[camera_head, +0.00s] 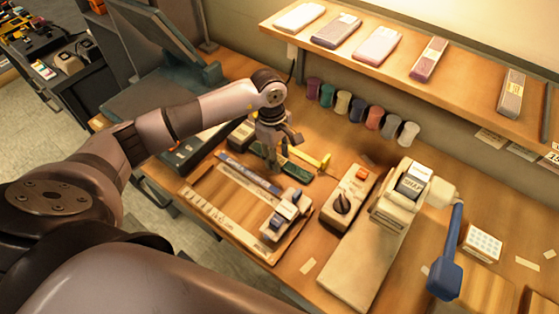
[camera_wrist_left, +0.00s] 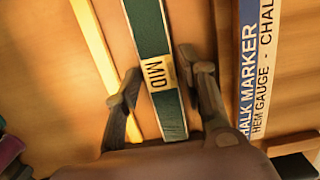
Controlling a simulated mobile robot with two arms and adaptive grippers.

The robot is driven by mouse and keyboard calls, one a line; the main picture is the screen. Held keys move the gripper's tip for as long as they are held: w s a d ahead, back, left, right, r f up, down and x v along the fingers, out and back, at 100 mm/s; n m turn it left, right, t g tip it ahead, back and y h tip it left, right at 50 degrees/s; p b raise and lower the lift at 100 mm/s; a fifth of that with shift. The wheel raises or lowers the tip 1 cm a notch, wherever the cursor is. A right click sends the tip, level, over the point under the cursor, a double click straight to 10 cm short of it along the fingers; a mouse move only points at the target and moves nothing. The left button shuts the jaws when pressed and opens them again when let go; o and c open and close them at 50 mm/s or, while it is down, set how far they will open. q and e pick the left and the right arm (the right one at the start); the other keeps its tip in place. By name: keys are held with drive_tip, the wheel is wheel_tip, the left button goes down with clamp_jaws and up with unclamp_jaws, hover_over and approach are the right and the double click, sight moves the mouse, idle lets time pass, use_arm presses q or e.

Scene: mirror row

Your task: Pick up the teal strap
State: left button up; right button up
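The teal strap (camera_wrist_left: 150,35) is a dark green-teal strip with a pale "MID" label. It runs lengthwise between the fingers of my left gripper (camera_wrist_left: 158,78) in the left wrist view. The fingers are open, one on each side of the strap. A gap shows at the left finger; the right finger is close to the strap's edge, and I cannot tell if it touches. In the head view the strap (camera_head: 297,172) lies on the wooden bench, partly hidden by my left gripper (camera_head: 283,153). My right gripper is not in view.
A yellow tool (camera_head: 312,160) lies close beside the strap. On the other side is a chalk marker hem gauge (camera_wrist_left: 258,65). A board with a sliding block (camera_head: 284,214), a box with a black knob (camera_head: 345,200) and a press (camera_head: 400,205) stand nearby. Spools (camera_head: 358,110) line the wall.

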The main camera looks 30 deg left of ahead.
use_arm(q)
drive_tip(key=c, duration=0.8)
